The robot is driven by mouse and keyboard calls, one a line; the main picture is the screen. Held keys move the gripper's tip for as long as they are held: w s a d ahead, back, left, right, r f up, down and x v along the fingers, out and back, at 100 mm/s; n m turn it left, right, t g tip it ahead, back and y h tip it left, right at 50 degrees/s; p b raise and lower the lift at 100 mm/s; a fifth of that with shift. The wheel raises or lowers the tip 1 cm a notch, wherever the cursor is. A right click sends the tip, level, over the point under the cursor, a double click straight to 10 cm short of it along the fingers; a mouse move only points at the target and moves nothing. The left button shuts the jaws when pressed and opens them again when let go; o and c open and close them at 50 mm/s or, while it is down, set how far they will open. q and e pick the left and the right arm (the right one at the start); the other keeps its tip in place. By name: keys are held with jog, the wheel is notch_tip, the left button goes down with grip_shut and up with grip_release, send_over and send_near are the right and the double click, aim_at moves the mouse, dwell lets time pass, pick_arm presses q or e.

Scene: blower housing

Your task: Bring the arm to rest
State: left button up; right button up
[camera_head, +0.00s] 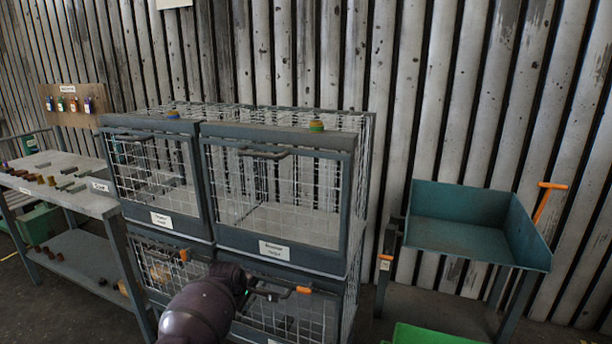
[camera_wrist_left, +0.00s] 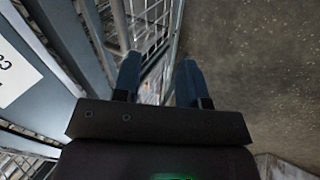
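My left arm (camera_head: 203,308), dark and rounded, reaches up from the bottom of the head view. Its gripper (camera_head: 246,288) is at the front of the lower right cage door, close beside the orange-ended handle (camera_head: 283,293). In the left wrist view the two blue fingers of the gripper (camera_wrist_left: 158,78) stand apart with nothing held between them. Behind them are cage mesh (camera_wrist_left: 150,25) and floor. I cannot tell from the head view whether the gripper touches the handle. My right gripper is in neither view.
A block of wire cages (camera_head: 275,190) with labelled doors stands ahead. A workbench (camera_head: 60,172) with small parts is on the left. A teal tray stand (camera_head: 460,235) is on the right, with a green bin (camera_head: 430,334) below. Open floor shows in the left wrist view (camera_wrist_left: 250,70).

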pick_arm(q)
jog(key=s+a+f+m+t, duration=0.1)
jog(key=s+a+f+m, duration=0.2)
jog(key=s, duration=0.4)
jog(key=s+a+f+m+t+y, duration=0.1)
jog(key=s+a+f, duration=0.1)
jog(key=s+f, duration=0.35)
jog(key=s+a+f+m+t, duration=0.1)
jog(key=s+a+f+m, duration=0.2)
jog(key=s, duration=0.4)
jog(key=s+a+r+m+t, duration=0.1)
jog(key=s+r+m, duration=0.1)
jog(key=s, duration=1)
jog(key=s+r+m+t, duration=0.1)
jog(key=s+r+m, duration=0.2)
jog(key=s, duration=1)
jog(key=shift+s+a+m+t+y, duration=0.3)
jog(key=shift+a+m+y, duration=0.1)
jog(key=shift+m, duration=0.3)
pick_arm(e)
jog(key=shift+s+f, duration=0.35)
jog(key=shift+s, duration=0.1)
pick_arm(q)
jog(key=shift+r, duration=0.1)
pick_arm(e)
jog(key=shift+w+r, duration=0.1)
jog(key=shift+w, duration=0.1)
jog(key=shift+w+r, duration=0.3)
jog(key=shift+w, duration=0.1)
